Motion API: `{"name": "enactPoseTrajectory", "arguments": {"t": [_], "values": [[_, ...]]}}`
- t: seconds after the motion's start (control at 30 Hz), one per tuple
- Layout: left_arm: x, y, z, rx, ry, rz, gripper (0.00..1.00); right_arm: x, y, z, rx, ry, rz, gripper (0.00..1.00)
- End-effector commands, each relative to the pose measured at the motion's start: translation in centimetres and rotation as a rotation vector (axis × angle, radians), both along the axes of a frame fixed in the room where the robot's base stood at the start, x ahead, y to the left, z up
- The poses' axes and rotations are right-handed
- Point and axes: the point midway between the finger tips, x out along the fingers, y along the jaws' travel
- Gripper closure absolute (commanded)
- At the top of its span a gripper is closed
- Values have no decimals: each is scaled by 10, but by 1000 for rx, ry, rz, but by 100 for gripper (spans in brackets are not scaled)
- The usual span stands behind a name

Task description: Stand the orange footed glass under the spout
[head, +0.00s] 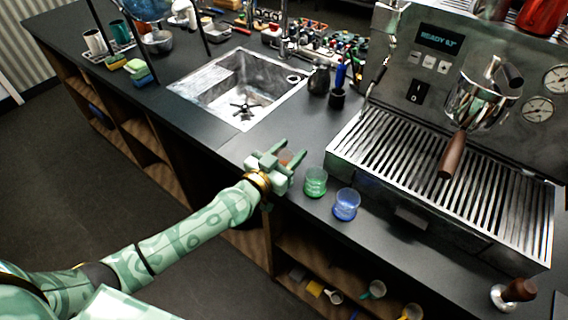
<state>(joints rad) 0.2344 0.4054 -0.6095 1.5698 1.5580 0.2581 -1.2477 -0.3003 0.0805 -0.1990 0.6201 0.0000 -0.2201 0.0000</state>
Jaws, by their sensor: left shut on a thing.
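My left gripper (284,161) is over the counter between the sink and the coffee machine, shut on the orange footed glass (286,157). Only a small orange part of the glass shows between the fingers; its foot is hidden. The coffee machine (400,143) stands to the right, with a metal portafilter with a brown handle (453,155) at its front, above the slatted drip tray (400,180). The spout itself is hard to make out behind the portafilter. My right gripper is not in view.
A green glass (316,183) and a blue glass (346,205) stand on the counter just right of my gripper, before the drip tray. A tamper (514,293) stands at the lower right. The sink (240,88) lies behind. The drip tray is clear.

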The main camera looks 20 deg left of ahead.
Motion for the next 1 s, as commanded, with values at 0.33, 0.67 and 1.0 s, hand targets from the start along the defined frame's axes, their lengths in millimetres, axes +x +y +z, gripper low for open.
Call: {"name": "enactPoseTrajectory", "arguments": {"t": [0.33, 0.67, 1.0], "values": [[0, 0, 11, 2, -2, 0, 84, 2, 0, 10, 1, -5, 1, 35], [-27, 1, 74, -1, -2, 0, 84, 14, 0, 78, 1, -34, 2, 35], [-108, 3, 120, 0, 2, -1, 84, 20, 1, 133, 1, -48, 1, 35]]}}
